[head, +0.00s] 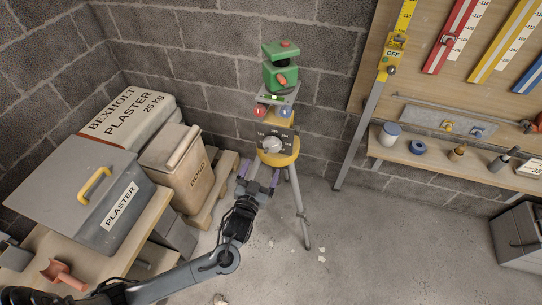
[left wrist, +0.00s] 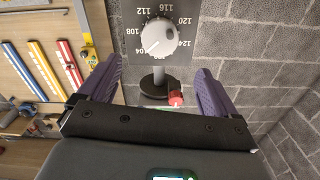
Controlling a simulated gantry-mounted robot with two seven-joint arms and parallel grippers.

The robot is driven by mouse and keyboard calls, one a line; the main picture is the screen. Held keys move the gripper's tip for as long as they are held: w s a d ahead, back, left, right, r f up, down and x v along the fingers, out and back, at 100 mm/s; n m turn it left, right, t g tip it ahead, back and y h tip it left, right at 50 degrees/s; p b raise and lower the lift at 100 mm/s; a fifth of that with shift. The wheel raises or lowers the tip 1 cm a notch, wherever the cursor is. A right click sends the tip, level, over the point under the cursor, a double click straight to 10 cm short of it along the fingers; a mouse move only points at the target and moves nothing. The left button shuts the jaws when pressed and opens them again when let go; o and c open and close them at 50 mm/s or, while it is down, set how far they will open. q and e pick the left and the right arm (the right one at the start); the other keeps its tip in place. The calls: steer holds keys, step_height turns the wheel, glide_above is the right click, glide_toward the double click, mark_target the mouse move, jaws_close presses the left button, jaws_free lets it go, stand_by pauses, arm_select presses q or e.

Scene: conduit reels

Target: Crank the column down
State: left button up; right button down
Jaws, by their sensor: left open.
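A tripod (head: 296,200) with a yellow head (head: 279,157) stands by the block wall. It carries a dark plate with a numbered dial and a round pale knob (head: 272,145). This knob also shows in the left wrist view (left wrist: 157,36). Below it there, a grey post ends in a dark round base, with a small red knob (left wrist: 175,98) beside it. A green level instrument (head: 281,68) sits on top of the tripod. My left gripper (head: 260,180) is open, its purple fingers spread just below the yellow head. In the left wrist view nothing is clamped between them. My right gripper is not in view.
A wooden board with coloured rulers and a shelf (head: 440,160) fills the right. A grey case (head: 520,235) stands at far right. Open concrete floor lies between.

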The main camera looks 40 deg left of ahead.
mark_target(271, 146)
arm_select(q)
steer(key=b+x, duration=0.3)
steer(key=x, duration=0.8)
steer(key=shift+f+b, duration=0.1)
steer(key=shift+b, duration=0.3)
steer(key=shift+s, duration=0.1)
steer(key=c, duration=1)
steer(key=shift+c, duration=0.2)
